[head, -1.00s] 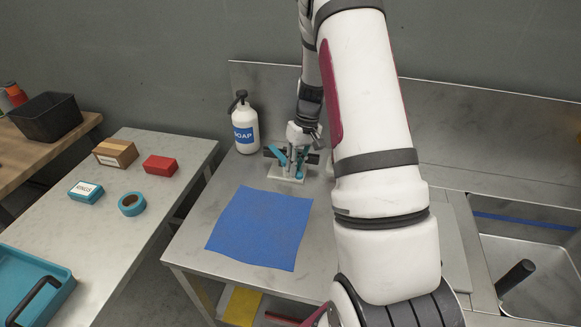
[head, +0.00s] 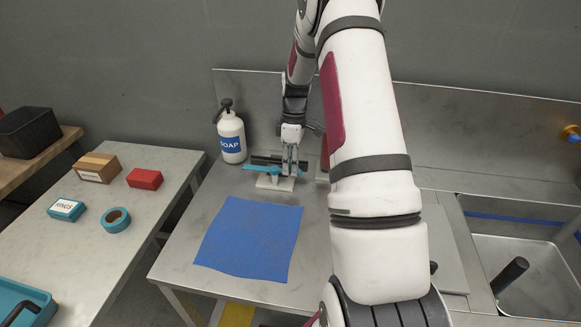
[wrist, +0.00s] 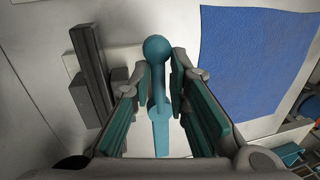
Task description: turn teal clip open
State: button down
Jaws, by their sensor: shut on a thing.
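The teal clip (head: 258,168) is a flat lever mounted above a pale base plate (head: 272,184), alongside a dark bar (head: 266,159). In the head view it lies nearly level and points left. In the wrist view the clip's round end (wrist: 156,48) and narrow stem show between my fingers, with the dark bar (wrist: 92,75) to the left. My gripper (head: 290,167) is shut on the clip near its right end; the wrist view shows its padded fingers (wrist: 160,85) on either side. The fingers hide part of the clip in the head view.
A soap bottle (head: 231,137) stands just left of the fixture. A blue mat (head: 249,240) lies in front of it. A red object (head: 324,160) is partly hidden behind my arm. A sink (head: 530,275) is at the right, and a side table (head: 150,215) at the left.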

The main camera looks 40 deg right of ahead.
jog(key=shift+w+d+n, duration=0.15)
jog(key=shift+n, duration=0.15)
dwell(0.4)
jog(key=c, duration=1.6)
grip_release()
jog(key=shift+c, duration=0.2)
jog(key=shift+r, duration=0.15)
notch_tip(320, 180, up, 12)
jog(key=w+d, duration=0.1)
jog(key=shift+w+d+f, duration=0.2)
jog(key=shift+d+f, duration=0.05)
jog(key=shift+d, duration=0.15)
jog(key=shift+r, duration=0.1)
